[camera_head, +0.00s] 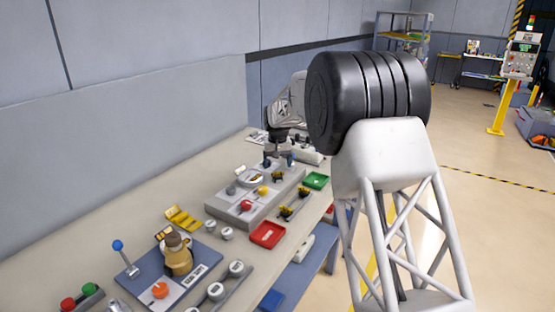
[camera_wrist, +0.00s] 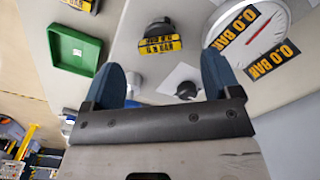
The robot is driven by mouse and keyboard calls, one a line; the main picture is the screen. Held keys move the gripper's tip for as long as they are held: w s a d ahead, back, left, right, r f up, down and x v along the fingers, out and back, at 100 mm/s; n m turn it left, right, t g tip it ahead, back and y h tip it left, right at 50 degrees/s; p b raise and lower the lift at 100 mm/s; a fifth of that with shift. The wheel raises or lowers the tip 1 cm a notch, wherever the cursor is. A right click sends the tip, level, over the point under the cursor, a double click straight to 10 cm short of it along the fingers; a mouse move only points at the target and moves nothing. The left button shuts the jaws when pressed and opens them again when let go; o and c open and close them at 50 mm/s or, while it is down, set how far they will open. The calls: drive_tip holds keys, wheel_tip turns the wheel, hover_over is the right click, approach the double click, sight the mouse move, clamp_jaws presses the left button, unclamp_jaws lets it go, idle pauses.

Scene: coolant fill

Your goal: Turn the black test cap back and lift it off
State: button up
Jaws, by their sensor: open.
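My gripper (camera_head: 279,160) is over the far end of the grey fixture block (camera_head: 226,206). In the wrist view its two blue fingers (camera_wrist: 164,78) are spread, with nothing held between them. A black round cap-like part with a yellow label (camera_wrist: 158,36) stands beyond the fingertips, apart from them. A smaller dark part (camera_wrist: 187,91) shows between the fingers near the right one, its base hidden by my gripper. I cannot tell which of these is the black test cap. A white dial gauge (camera_wrist: 240,42) with yellow 0.0 BAR labels is at the right.
A green tray (camera_head: 316,180) and a red tray (camera_head: 268,235) lie along the bench's right edge, with black-and-yellow parts (camera_head: 293,205) between them. Red (camera_head: 246,205) and yellow (camera_head: 263,190) caps stand on the block. A blue-grey board (camera_head: 205,258) with a brown jug-like part is nearer.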

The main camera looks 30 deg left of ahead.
sight(278, 173)
drive_tip(key=shift+f, duration=2.8)
drive_tip(key=c, duration=1)
drive_tip(key=shift+o, duration=1.1)
drive_tip(key=shift+c, duration=0.4)
drive_tip(key=shift+n, duration=1.6)
